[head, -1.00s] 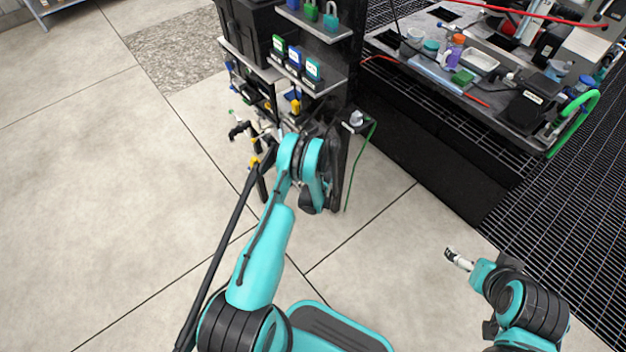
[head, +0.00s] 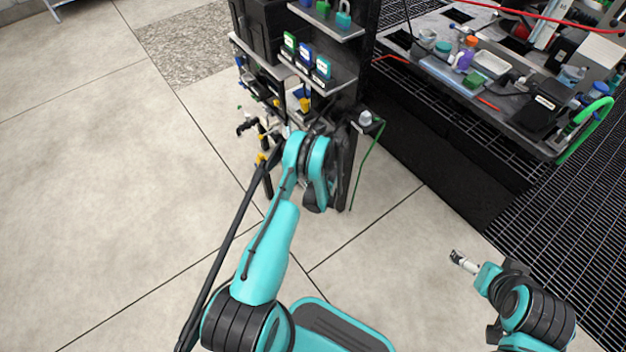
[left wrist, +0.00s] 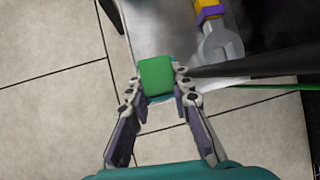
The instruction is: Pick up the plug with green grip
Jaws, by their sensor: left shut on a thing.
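The plug with green grip (left wrist: 156,76) shows in the left wrist view as a green block between the fingertips. My left gripper (left wrist: 158,92) is shut on this green grip, with one finger on each side. The rest of the plug is hidden or blurred behind the grip. In the head view, my left arm's wrist covers the gripper and the plug in front of the black rack (head: 343,75). My right gripper (head: 463,262) is away from the rack, over the floor at the right. It is too small to tell whether it is open.
The rack holds padlocks and coloured tags (head: 305,55) on its shelves. A green cable (head: 365,165) hangs at its right side. A cluttered bench (head: 455,85) stands at the right. A purple and yellow part (left wrist: 208,10) is near the gripper. Floor at left is clear.

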